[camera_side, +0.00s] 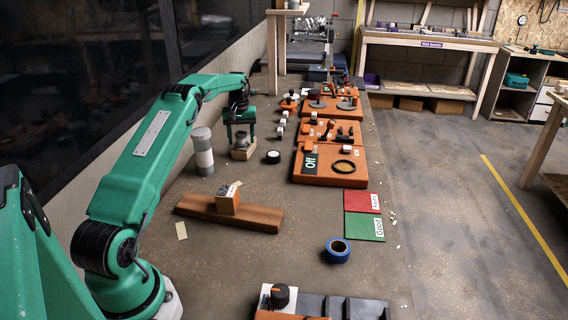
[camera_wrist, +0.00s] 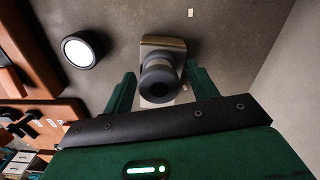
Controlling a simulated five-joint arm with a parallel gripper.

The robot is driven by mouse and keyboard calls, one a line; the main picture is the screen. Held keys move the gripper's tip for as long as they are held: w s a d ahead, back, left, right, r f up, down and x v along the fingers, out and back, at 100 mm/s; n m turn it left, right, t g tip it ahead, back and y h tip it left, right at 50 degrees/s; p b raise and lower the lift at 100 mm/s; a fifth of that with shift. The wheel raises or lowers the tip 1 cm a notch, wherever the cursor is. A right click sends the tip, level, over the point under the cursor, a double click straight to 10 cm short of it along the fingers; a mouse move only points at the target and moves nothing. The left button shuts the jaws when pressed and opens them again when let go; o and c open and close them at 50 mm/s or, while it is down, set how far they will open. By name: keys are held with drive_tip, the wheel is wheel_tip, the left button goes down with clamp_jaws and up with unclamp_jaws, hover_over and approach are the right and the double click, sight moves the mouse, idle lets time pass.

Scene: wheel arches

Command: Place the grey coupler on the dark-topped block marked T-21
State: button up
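In the wrist view a dark grey hollow round piece (camera_wrist: 160,78), which looks like the grey coupler, stands on or over a pale block (camera_wrist: 163,43). My gripper (camera_wrist: 162,88) is open, with one green finger on each side of the piece and a gap at both. In the side view my gripper (camera_side: 240,125) points down over the small pale block (camera_side: 243,152), and its fingers hide most of the piece. A wooden block (camera_side: 228,200) with printed faces sits on a brown plank. I cannot read T-21 on either block.
Orange boards (camera_side: 330,178) line the right side. Blue tape (camera_side: 338,250) lies in front. Bare bench lies between.

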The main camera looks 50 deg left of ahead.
sight(241, 132)
drive_tip(key=shift+r, duration=0.2)
wheel_tip(241, 132, up, 12)
idle(0.9)
idle(0.5)
drive_tip(key=w+d+r+m+t, duration=0.1)
drive_tip(key=d+r+m, duration=0.2)
drive_tip(key=d+r, duration=0.8)
drive_tip(key=s+d+r+m+t+y, duration=0.1)
drive_tip(key=s+d+r, duration=0.2)
drive_tip(key=d, duration=0.4)
drive_tip(key=s+d+r+m+t, duration=0.1)
drive_tip(key=s+d+r+m, duration=0.15)
drive_tip(key=d, duration=0.55)
drive_tip(key=s+d+f+m+t, duration=0.1)
drive_tip(key=s+d+f, duration=0.2)
drive_tip(key=s+d, duration=0.2)
drive_tip(key=s+d+f+m, duration=0.2)
drive_tip(key=s+d, duration=0.3)
drive_tip(key=s, duration=0.5)
drive_tip(key=s+d+f+m+t+h, duration=0.1)
drive_tip(key=s+d+f, duration=0.3)
drive_tip(key=s, duration=0.4)
drive_tip(key=shift+d+f+m+t, duration=0.3)
drive_tip(key=shift+d+m, duration=0.25)
drive_tip(key=shift+d, duration=0.3)
